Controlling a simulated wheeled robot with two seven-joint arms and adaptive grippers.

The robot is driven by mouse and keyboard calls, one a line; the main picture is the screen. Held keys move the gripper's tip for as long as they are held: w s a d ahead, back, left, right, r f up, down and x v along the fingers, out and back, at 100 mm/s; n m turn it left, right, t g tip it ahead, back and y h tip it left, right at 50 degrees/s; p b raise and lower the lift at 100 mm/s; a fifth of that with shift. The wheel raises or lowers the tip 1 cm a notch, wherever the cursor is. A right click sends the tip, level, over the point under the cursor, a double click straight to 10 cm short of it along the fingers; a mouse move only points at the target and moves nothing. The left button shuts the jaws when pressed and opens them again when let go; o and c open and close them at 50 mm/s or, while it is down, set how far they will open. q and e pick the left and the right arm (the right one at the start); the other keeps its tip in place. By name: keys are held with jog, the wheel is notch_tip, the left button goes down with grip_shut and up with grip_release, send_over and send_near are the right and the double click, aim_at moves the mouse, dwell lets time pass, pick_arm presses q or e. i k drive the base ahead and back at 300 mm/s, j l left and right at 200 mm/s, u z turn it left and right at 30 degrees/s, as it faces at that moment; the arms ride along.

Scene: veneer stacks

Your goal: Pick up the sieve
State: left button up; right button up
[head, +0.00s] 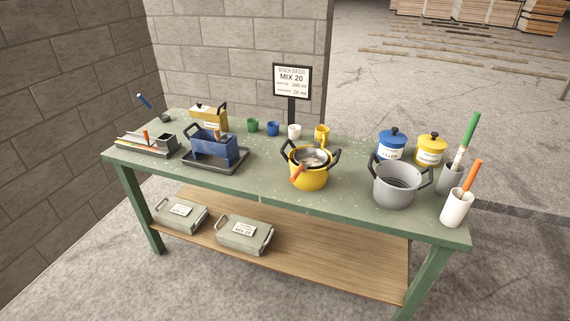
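The sieve (311,157) appears to be the round grey metal piece resting in the mouth of the yellow pot (312,181). An orange handle (297,174) slopes down over the pot's front left side and looks joined to it. The yellow pot has black side handles and stands at the middle of the green table (262,177). What lies under the sieve inside the pot is hidden. Neither of my grippers shows in the head view.
A grey pot (397,190), lidded blue jar (391,145) and yellow jar (430,149) stand right. White (456,210) and grey (450,178) holders carry upright handles. A blue container (213,150) stands on a tray left. Small cups and a sign (292,82) are behind.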

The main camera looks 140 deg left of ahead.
aim_at(312, 158)
jog(key=u, duration=4.5)
